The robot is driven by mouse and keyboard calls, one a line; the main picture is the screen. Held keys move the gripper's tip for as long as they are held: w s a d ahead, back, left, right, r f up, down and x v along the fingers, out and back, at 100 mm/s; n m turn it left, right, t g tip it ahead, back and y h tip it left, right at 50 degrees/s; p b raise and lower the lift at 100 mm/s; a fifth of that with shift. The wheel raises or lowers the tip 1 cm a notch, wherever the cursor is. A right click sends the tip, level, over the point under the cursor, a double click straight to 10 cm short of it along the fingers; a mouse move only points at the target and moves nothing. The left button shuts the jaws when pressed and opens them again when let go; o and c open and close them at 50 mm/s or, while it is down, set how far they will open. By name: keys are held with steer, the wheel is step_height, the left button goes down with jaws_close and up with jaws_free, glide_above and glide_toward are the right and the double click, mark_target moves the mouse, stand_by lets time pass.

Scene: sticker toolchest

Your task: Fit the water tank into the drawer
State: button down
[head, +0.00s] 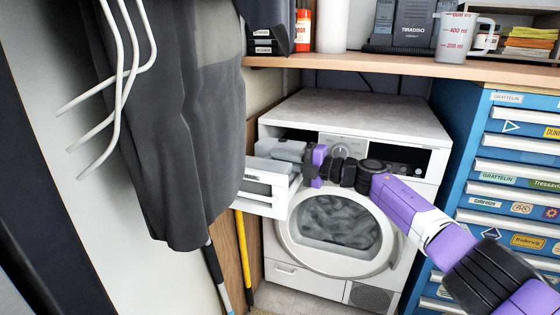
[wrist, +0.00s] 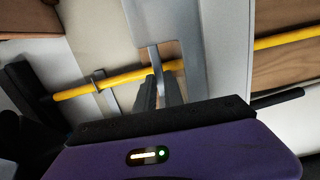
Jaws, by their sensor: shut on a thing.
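The grey water tank (head: 288,149) shows at the open drawer (head: 267,189), at the upper left of the white machine. The tank's upper part stands above the drawer's front, which hides its lower part, so I cannot tell how deep it sits. My gripper (head: 308,165) comes in from the right, level with the tank and beside the drawer's front. In the wrist view my gripper (wrist: 158,92) is shut on a narrow grey bar, seemingly part of the tank, next to a large light grey panel (wrist: 205,60). The drawer's inside is mostly hidden.
The machine's round door (head: 340,226) is shut below. A dark garment (head: 195,130) hangs at the left, near the drawer. A blue tool chest (head: 478,150) stands at the right. A wooden shelf (head: 400,66) runs above. A yellow pole (head: 243,255) leans below the drawer.

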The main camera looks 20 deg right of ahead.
steer(key=c, duration=1.9)
jaws_free()
steer(key=shift+f, duration=0.2)
steer(key=o, duration=0.4)
steer(key=shift+o, duration=0.2)
steer(key=shift+r, duration=0.1)
steer(key=shift+s+d+r, duration=0.1)
steer(key=shift+s+d, duration=0.05)
steer(key=shift+d, duration=0.05)
steer(key=p+v, duration=0.4)
steer(key=v, duration=0.7)
steer(key=shift+s, duration=0.2)
steer(key=shift+d, duration=0.2)
